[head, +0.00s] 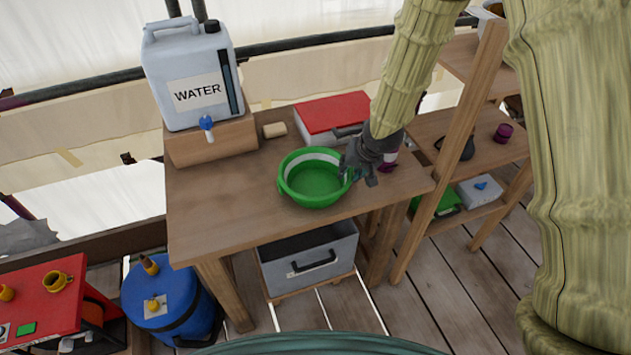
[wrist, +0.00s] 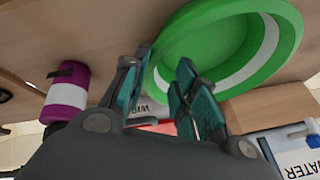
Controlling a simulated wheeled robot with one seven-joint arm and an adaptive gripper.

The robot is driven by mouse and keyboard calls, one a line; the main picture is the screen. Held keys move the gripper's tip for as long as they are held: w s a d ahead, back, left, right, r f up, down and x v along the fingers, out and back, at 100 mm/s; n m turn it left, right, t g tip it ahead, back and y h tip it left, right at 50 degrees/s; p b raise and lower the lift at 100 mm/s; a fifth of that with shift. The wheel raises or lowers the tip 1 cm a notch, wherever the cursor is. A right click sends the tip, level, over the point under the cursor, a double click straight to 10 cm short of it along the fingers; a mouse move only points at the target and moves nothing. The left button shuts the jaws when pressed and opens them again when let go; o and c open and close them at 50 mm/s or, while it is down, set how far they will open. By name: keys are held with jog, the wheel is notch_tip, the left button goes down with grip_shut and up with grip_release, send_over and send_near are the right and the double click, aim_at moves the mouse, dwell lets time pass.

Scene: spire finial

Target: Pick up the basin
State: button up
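The green basin (head: 314,188) with a white band inside stands upright on the wooden table (head: 225,205). My gripper (head: 354,172) is at the basin's right rim in the head view. In the wrist view, the basin (wrist: 225,45) fills the upper right. My gripper's fingers (wrist: 160,75) are apart there, with part of the basin's near rim seen between them. One finger overlaps the basin's inside and the other is outside the rim. I cannot tell whether either finger touches the basin.
A water canister (head: 192,75) sits on a wooden block (head: 212,143) at the back left. A red-lidded box (head: 330,115) is behind the basin. A purple and white bottle (wrist: 65,95) stands close by my gripper. The table's front left is clear.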

aim_at(347, 172)
jog(key=shift+p+x, duration=0.7)
jog(key=shift+x, duration=1.5)
jog(key=shift+d, duration=0.1)
grip_shut()
